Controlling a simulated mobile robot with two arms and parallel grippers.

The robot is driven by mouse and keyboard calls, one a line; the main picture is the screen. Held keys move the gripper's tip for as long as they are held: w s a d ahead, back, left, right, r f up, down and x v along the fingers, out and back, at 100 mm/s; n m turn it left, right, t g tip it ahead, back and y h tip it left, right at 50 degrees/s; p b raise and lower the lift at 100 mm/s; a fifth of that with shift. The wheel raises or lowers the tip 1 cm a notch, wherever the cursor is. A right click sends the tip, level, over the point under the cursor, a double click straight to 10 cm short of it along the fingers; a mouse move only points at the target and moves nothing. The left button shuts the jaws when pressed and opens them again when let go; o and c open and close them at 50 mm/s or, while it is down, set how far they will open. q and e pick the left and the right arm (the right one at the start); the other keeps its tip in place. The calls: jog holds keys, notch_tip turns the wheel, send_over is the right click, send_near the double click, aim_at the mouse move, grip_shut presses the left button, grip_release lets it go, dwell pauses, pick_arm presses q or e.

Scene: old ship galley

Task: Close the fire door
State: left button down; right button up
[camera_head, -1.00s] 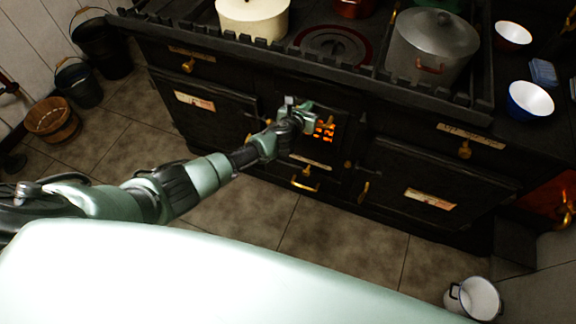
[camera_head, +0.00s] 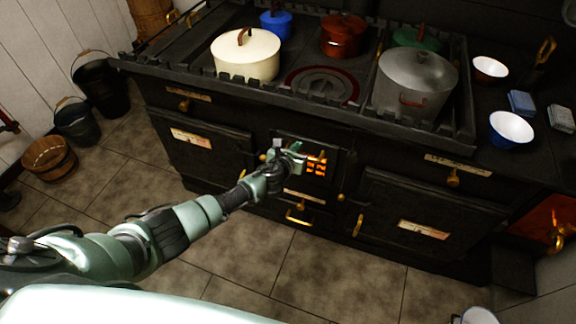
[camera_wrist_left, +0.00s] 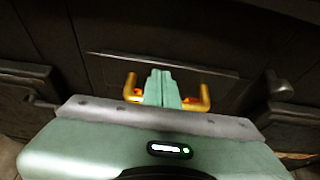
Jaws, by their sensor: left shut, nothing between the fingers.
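The fire door (camera_head: 317,164) is the small dark panel with glowing orange slots in the middle of the black stove front. It looks about flush with the front, but I cannot tell whether it is fully shut. My left gripper (camera_head: 292,152) is in front of the door, just left of the slots, and hides part of it. In the left wrist view the fingers (camera_wrist_left: 162,88) are together and empty, pointing at a dark panel. Brass bars (camera_wrist_left: 205,98) show on both sides of them; contact is unclear. My right gripper is not in view.
The stove top holds a cream pot (camera_head: 246,58), a grey pot (camera_head: 415,85) and other pots behind a rail. A brass handle (camera_head: 299,217) sticks out below the fire door.

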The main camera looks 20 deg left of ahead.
pick_arm(q)
jog(key=s+r+p, duration=0.3)
jog(key=s+r, duration=0.4)
jog(key=s, duration=0.1)
jog(key=s+a+f+n+g+y, duration=0.1)
jog(key=s+a+f+n+g, duration=0.2)
jog(key=s+f+n, duration=0.9)
jog(key=s+a+f+n+g, duration=0.35)
jog(key=s+f+n, duration=0.35)
jog(key=s+f, duration=0.65)
jog(key=s+d+f+n+g, duration=0.1)
jog(key=s+f+n, duration=0.3)
jog(key=s, duration=0.5)
jog(key=s+d+f+n+g, duration=0.1)
jog(key=s+f+n, duration=0.4)
jog(key=s, duration=0.5)
jog(key=s+f+n+g, duration=0.3)
jog(key=s+f+n, duration=0.2)
jog(key=s, duration=0.5)
jog(key=shift+s+d+n+h, duration=0.2)
jog(key=shift+d+n+h, duration=0.1)
jog(key=shift+d+n, duration=0.15)
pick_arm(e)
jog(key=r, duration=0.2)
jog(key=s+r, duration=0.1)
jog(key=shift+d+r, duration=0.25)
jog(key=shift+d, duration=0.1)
